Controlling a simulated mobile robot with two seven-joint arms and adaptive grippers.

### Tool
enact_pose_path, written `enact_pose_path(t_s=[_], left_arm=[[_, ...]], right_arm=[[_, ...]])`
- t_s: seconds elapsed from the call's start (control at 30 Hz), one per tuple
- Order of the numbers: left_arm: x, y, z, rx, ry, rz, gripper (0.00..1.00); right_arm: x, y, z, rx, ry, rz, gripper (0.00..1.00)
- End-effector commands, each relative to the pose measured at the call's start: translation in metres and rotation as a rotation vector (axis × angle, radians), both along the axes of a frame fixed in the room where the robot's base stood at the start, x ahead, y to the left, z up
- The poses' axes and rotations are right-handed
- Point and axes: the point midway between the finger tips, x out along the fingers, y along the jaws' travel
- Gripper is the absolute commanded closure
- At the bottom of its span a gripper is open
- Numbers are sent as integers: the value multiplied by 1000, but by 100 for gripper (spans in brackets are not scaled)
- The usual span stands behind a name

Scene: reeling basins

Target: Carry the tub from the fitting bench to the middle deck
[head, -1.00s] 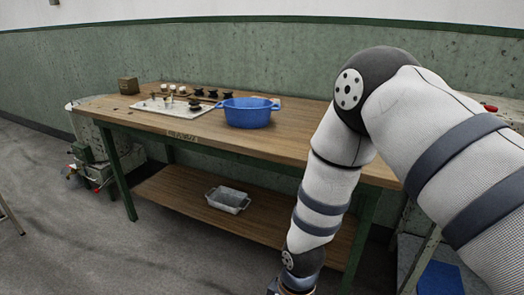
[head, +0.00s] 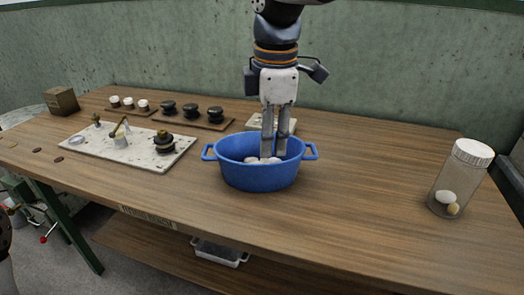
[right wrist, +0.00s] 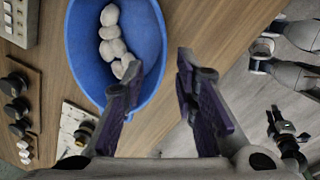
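The blue two-handled tub (head: 258,178) stands upright on the wooden fitting bench (head: 350,225) with several white rounded pieces (right wrist: 112,35) inside. My right gripper (head: 273,157) points down over the tub, its fingers hiding part of the inside. In the right wrist view the gripper (right wrist: 158,62) is open and empty; the left finger overlaps the tub (right wrist: 150,25) near its rim, the other appears outside it. I cannot tell how far down the tips are. What looks like my left gripper (right wrist: 283,128) is small at the right wrist view's edge. I cannot identify the middle deck.
A pale board (head: 140,150) with small fittings lies left of the tub, with black knobs (head: 190,112) on strips behind. A lidded jar (head: 460,180) stands at the right. A pale tray (head: 220,252) sits on the lower shelf. Bench top between tub and jar is clear.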

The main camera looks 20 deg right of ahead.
Motion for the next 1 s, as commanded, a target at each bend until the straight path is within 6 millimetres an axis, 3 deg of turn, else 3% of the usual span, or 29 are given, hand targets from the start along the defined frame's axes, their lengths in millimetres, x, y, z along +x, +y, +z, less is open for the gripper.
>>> enact_pose_path(t_s=[0.2,0.6,0.87,0.9,1.0], left_arm=[[-3,0,-3,1,11,0,80],[-5,0,-5,0,20,1,80],[-5,0,-5,0,19,1,80],[-5,0,-5,0,19,1,80],[-5,0,-5,0,19,1,80]], right_arm=[[4,-1,-47,-4,10,5,73],[14,-3,-112,-2,7,3,73],[15,-3,-118,-1,1,3,73],[15,-3,-118,-1,1,3,76],[15,-3,-118,-1,2,3,98]])
